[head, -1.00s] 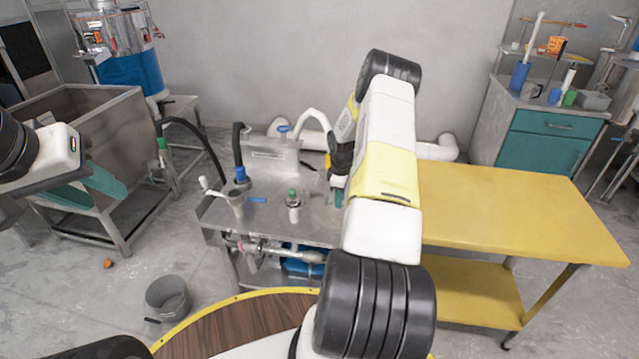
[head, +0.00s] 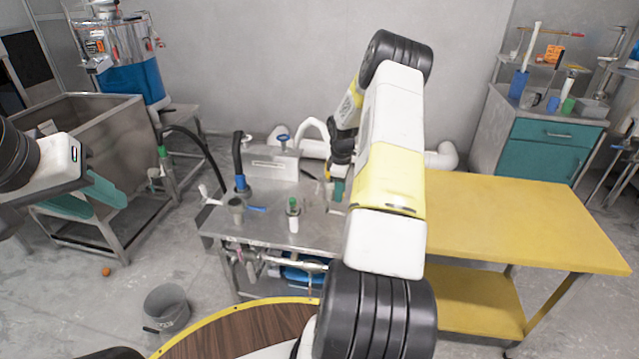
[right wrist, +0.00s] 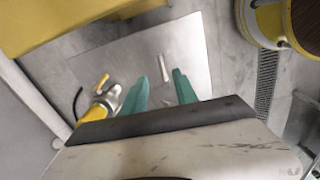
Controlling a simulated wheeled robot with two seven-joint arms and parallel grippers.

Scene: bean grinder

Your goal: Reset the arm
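My right arm rises through the middle of the head view in white, yellow and black. Its gripper (head: 337,200) hangs over the steel table (head: 275,225), mostly hidden behind the arm, with a bit of teal finger showing. In the right wrist view the right gripper's two teal fingers (right wrist: 160,82) stand apart with nothing between them. My left gripper (head: 117,204) is at the left of the head view, its teal fingers apart and empty, in front of the steel bin (head: 105,125).
A yellow table (head: 520,220) stands right of the steel table, which carries a black hose (head: 238,160) and a green-topped fitting (head: 293,213). A grey bucket (head: 167,308) is on the floor. A teal cabinet (head: 545,150) stands at the back right. A round wood-topped surface (head: 240,330) is in front.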

